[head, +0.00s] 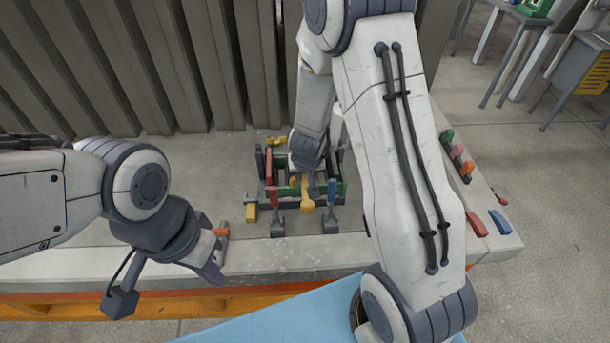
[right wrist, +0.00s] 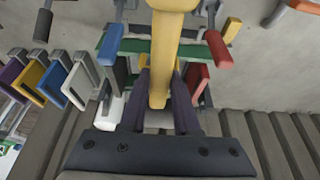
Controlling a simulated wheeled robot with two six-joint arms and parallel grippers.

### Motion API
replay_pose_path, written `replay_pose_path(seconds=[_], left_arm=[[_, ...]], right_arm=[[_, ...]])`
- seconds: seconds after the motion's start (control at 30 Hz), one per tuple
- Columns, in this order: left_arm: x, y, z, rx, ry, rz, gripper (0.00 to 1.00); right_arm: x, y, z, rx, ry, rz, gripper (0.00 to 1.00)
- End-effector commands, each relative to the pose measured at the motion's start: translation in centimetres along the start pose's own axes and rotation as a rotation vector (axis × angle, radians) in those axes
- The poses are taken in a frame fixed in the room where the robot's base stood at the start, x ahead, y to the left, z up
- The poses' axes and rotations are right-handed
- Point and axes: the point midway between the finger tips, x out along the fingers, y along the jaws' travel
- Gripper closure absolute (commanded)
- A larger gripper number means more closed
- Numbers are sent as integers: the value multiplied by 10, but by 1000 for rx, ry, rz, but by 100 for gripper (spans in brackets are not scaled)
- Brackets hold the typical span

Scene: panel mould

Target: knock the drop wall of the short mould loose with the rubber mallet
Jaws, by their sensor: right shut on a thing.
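The short mould, a small frame with green walls (head: 339,189), stands on the grey bench. Its near green wall shows behind two upright clamps, one with a red handle (head: 274,198) and one with a blue handle (head: 331,188); I cannot tell whether this wall is loose. My right gripper (right wrist: 160,95) is over the mould, shut on the yellow handle of what looks like the rubber mallet (right wrist: 165,50). Its wider yellow end (head: 307,207) hangs between the two clamps; contact with the wall is unclear. My left gripper (head: 211,266) is empty at the bench's front edge, its opening unclear.
An orange-and-grey tool (head: 221,233) lies near my left gripper. A yellow block (head: 251,213) sits left of the red clamp. Red (head: 477,224) and blue (head: 500,221) pieces lie at the bench's right end. Tall grey panels (head: 160,65) stand behind the mould.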

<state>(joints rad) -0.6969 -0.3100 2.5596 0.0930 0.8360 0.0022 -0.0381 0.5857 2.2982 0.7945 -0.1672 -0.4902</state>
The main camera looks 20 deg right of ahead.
Motion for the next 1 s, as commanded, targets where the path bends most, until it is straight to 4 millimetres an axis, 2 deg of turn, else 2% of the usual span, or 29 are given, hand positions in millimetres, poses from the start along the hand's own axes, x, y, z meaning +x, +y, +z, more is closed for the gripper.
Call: replay_pose_path(seconds=[0.27,0.37,0.6,0.63,0.77,1.0], left_arm=[[6,0,0,7,-1,0,100],[21,-2,1,5,-1,0,100],[68,-5,4,-1,-1,0,100],[56,-4,4,-1,-2,0,100],[47,-3,3,-1,0,0,100],[10,-1,1,0,0,0,100]], right_arm=[[6,0,2,0,1,0,100],[20,0,8,-1,1,0,100],[67,0,29,0,0,0,100],[55,0,23,0,2,0,100],[47,0,20,0,1,0,100],[15,0,7,-1,2,0,100]])
